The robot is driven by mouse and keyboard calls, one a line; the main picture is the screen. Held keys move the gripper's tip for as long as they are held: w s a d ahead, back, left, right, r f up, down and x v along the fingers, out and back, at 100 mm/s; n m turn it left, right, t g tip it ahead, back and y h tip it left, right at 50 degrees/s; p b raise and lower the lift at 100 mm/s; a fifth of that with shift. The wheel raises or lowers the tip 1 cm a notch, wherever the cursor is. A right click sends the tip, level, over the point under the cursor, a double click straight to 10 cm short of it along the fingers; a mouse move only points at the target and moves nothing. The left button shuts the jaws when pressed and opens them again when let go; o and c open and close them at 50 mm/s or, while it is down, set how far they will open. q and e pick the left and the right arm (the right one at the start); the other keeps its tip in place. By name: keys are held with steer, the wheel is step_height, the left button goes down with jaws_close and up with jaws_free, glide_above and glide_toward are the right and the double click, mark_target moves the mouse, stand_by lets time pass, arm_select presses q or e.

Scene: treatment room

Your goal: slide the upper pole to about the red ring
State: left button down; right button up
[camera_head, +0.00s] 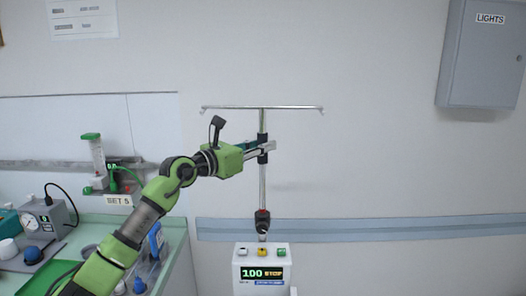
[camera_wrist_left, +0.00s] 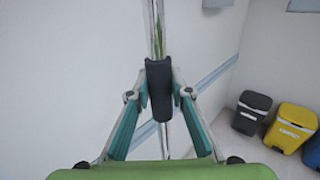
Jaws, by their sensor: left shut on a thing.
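The upper pole (camera_head: 263,187) is a thin upright chrome rod with a crossbar (camera_head: 285,107) on top. It also shows in the left wrist view (camera_wrist_left: 157,28). A black grip sleeve sits around it below the crossbar. My left gripper (camera_head: 264,149) is shut on this black sleeve (camera_wrist_left: 158,90), with a finger on each side in the left wrist view. The pole's lower end enters a dark collar (camera_head: 262,222), which shows a small reddish band near its top. The collar stands above a white pump unit (camera_head: 262,254) reading 100 and STOP. My right gripper is not in view.
A green counter (camera_head: 95,232) with a gauge box (camera_head: 44,218) and other equipment stands at the left. A blue wall rail (camera_head: 400,228) runs behind the pole. Several bins, one yellow (camera_wrist_left: 292,127), stand at the right in the left wrist view.

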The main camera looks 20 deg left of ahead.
arm_select(q)
steer(key=c, duration=1.8)
jaws_free()
steer(key=shift+f, duration=0.35)
steer(key=shift+s+a, duration=0.1)
steer(key=v, duration=1.1)
steer(key=shift+s+a+r, duration=0.1)
steer(key=shift+s+a, duration=0.1)
steer(key=shift+s, duration=0.15)
